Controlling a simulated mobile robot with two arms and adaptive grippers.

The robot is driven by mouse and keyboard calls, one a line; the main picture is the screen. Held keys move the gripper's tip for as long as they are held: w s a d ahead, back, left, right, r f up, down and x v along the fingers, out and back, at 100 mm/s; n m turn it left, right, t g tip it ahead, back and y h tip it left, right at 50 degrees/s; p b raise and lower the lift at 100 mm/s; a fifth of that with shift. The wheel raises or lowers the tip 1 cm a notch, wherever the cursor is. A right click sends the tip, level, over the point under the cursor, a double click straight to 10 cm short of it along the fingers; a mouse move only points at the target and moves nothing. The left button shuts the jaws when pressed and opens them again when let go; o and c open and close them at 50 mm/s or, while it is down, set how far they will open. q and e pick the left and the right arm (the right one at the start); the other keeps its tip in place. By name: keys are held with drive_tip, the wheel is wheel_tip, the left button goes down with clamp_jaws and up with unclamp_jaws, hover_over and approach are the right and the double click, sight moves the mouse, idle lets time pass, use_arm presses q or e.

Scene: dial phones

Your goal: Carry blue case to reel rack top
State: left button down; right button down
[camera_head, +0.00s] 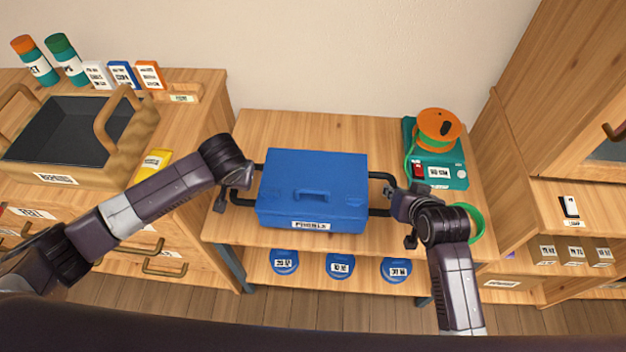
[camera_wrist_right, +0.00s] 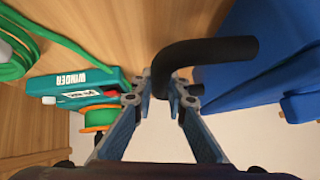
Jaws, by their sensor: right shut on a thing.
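The blue case (camera_head: 313,187) has a label on its front and a black side handle at each end. It is level above or on the top of the wooden rack (camera_head: 300,128); I cannot tell if it touches. My right gripper (camera_head: 394,194) is shut on the right black handle (camera_head: 380,177); the right wrist view shows the handle (camera_wrist_right: 205,52) between the fingers (camera_wrist_right: 166,88), beside the blue case (camera_wrist_right: 255,70). My left gripper (camera_head: 243,181) is at the left handle (camera_head: 243,202); its fingers are too small to read.
A teal winder (camera_head: 436,172) with an orange reel (camera_head: 438,128) stands right of the case, near a green coil (camera_head: 474,224). Blue round reels (camera_head: 340,264) sit on the lower shelf. A basket (camera_head: 30,165) stands left and a wooden cabinet (camera_head: 545,110) right.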

use_arm(q)
drive_tip(key=shift+a+f+b, duration=0.1)
drive_tip(key=shift+f+b, duration=0.55)
drive_tip(key=shift+f, duration=0.05)
use_arm(e)
drive_tip(key=shift+f, duration=0.7)
use_arm(q)
drive_tip(key=c, duration=2.4)
unclamp_jaws()
drive_tip(key=shift+f, duration=0.2)
use_arm(e)
drive_tip(key=c, duration=2.4)
unclamp_jaws()
drive_tip(key=shift+f, duration=0.2)
use_arm(q)
drive_tip(key=o, duration=0.5)
drive_tip(key=shift+r, duration=0.15)
drive_tip(key=shift+c, duration=0.2)
use_arm(e)
drive_tip(key=o, duration=0.5)
drive_tip(key=shift+r, duration=0.1)
use_arm(q)
drive_tip(key=v, duration=1.2)
use_arm(e)
drive_tip(key=shift+s, duration=0.1)
drive_tip(key=v, duration=1.2)
